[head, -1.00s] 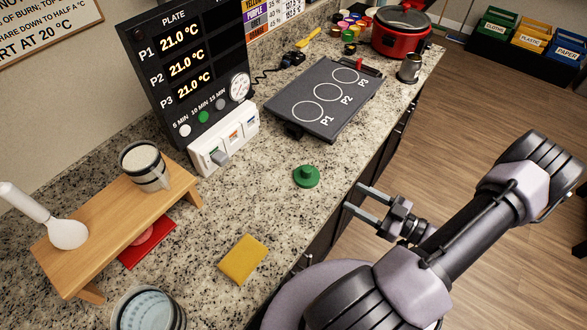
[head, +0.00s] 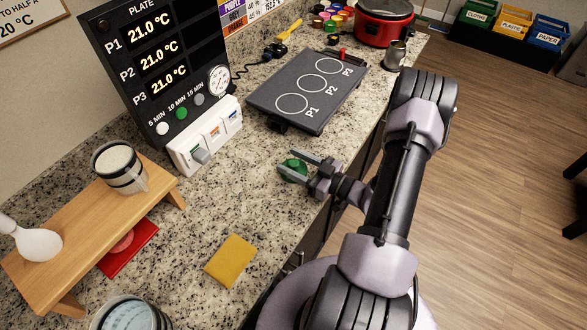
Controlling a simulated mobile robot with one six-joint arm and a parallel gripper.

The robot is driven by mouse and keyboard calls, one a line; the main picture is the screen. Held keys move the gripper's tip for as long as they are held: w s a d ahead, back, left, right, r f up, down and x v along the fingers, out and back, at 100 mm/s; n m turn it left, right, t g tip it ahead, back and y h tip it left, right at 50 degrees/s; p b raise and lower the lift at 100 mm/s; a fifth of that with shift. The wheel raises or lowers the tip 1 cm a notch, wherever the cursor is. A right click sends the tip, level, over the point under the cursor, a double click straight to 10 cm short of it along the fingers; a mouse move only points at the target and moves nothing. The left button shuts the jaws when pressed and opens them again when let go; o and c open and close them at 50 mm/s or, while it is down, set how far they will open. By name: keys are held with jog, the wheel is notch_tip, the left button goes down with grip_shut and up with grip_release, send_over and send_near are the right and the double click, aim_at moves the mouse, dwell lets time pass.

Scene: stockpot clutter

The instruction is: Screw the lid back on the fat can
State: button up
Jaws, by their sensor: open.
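A round green lid (head: 292,164) with a knob lies on the granite counter, partly covered by my gripper. My gripper (head: 286,161) is open, its two fingers pointing left over the lid. The lid shows between and beside the fingers. I cannot tell whether they touch it or how high above it they are. An open can with pale contents (head: 124,172) stands upright on the wooden riser at the left. A second open vessel with bluish-white contents (head: 131,318) is cut off at the bottom edge. The picture does not make clear which one is the fat can.
A white ladle (head: 35,243) rests on the wooden riser (head: 75,262). A red mat (head: 128,250) lies beneath it. A yellow cloth or sponge (head: 231,260) lies in front. A hot plate (head: 305,92), switch box (head: 207,140), red cooker (head: 383,28) and metal jug (head: 395,56) stand farther back.

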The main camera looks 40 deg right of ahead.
grip_shut()
